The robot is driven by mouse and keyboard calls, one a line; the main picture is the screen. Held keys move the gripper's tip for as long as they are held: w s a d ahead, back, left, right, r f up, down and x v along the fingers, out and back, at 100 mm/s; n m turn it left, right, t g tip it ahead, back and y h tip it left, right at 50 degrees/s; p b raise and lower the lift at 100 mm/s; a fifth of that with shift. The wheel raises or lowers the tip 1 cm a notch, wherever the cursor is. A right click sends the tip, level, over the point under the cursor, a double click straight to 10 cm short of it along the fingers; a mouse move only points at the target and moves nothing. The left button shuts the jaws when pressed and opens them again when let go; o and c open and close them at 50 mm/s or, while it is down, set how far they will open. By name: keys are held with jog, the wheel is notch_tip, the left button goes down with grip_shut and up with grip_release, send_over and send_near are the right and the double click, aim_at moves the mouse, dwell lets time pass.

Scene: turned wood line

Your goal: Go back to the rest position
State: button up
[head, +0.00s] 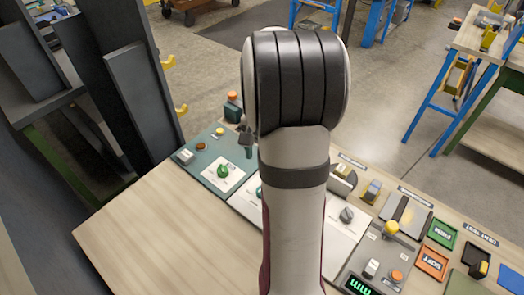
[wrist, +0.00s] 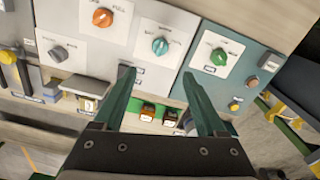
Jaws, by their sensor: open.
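My gripper (wrist: 160,78) is open, with its two dark green fingers apart and nothing held between them in the wrist view. The fingertips overlap the lower part of the control panels in that view; I cannot tell their height above them. In the head view my arm rises through the middle of the picture, and a small part of my gripper (head: 246,140) shows to its left, above the bench (head: 140,228). The rest of the gripper is hidden behind the arm.
Panels carry a green knob (wrist: 219,57), a teal knob (wrist: 160,46), an orange knob (wrist: 102,17) and a grey knob (wrist: 58,53). A green tray (head: 441,234) and an orange tray (head: 432,263) lie at right. Dark upright panels (head: 140,90) stand at left. The bench's front left is clear.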

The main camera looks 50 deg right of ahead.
jog(key=shift+r, duration=0.75)
jog(key=a+r+n, duration=0.3)
jog(key=a+r, duration=0.1)
jog(key=a, duration=0.7)
jog(key=s+a+n+y, duration=0.1)
jog(key=s+a+n, duration=0.2)
jog(key=s+a, duration=0.3)
jog(key=s+a+n, duration=0.3)
jog(key=s+a, duration=0.4)
jog(key=a, duration=0.6)
jog(key=shift+n+y, duration=0.4)
